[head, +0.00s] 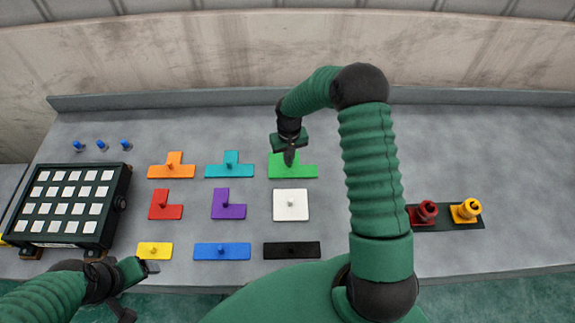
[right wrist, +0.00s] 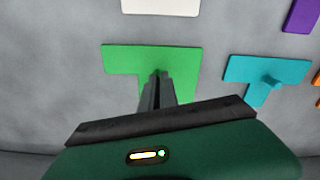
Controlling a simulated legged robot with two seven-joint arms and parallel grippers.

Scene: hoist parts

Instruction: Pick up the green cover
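The green cover (head: 303,171) is a flat T-shaped plate lying on the grey table, in the back row of covers. It also shows in the right wrist view (right wrist: 122,58). My right gripper (head: 289,160) points down at its middle. Its fingers (right wrist: 157,88) are close together where the cover's small knob sits, and they mostly hide the knob; they look shut on it. The cover looks flat on the table. My left gripper (head: 150,267) is at the front left, near the yellow cover (head: 155,251); its finger opening is unclear.
Teal (head: 230,171), orange (head: 172,172), white (head: 291,212), purple (head: 228,211), red (head: 165,211), blue (head: 222,251) and black (head: 291,250) covers lie around. A black button box (head: 123,181) stands left; red (head: 424,210) and yellow (head: 466,209) knobs stand right.

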